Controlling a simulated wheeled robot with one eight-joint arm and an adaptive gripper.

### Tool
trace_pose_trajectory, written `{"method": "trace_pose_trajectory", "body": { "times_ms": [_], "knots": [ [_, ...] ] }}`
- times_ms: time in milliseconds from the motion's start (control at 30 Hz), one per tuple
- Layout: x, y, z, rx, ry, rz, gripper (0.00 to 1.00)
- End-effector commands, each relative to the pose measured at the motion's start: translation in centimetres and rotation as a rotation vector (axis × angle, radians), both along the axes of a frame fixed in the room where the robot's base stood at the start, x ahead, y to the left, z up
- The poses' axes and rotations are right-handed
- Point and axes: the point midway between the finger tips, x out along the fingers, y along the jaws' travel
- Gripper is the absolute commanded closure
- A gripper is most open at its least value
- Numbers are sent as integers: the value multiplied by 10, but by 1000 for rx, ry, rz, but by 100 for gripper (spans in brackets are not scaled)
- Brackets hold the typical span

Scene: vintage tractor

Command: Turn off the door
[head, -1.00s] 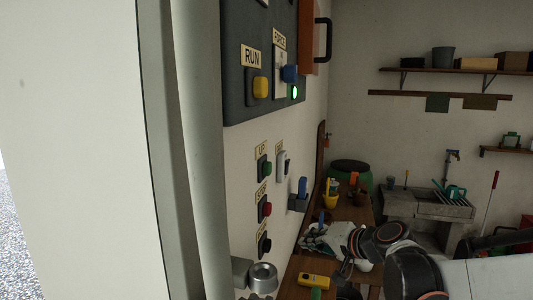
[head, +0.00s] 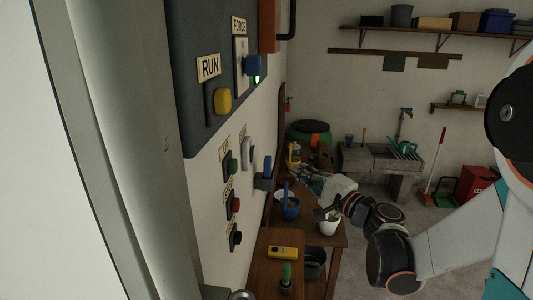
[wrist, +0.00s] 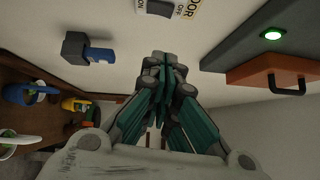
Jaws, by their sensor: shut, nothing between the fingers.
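The door switch (wrist: 160,8) is a dark rocker on a light plate marked ON and OFF, cut by the top edge of the wrist view. A label reading DOOR (wrist: 190,9) is beside it. In the head view the switch plate (head: 248,153) is on the wall beside the green button, seen at a steep angle, so its setting is unclear. My gripper (wrist: 163,70) is shut and empty, its teal fingers together, below the switch in the wrist view and apart from it. In the head view my gripper (head: 308,174) is partly lost against the cluttered bench.
A blue item in a dark wall holder (wrist: 75,47) juts out near the switch. The dark panel (head: 190,100) with a yellow RUN knob (head: 222,101) and an orange box (wrist: 285,70) also project from the wall. A wooden bench (head: 272,260) holds pots and a yellow device.

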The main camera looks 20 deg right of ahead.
Motion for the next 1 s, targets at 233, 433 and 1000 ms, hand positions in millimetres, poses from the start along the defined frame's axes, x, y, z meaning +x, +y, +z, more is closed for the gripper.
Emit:
{"method": "trace_pose_trajectory", "body": {
  "times_ms": [233,433,1000],
  "knots": [
    [14,6,2,-1,0,3,100],
    [47,20,6,-1,0,3,100],
    [106,72,14,-2,0,2,100]
  ]
}}
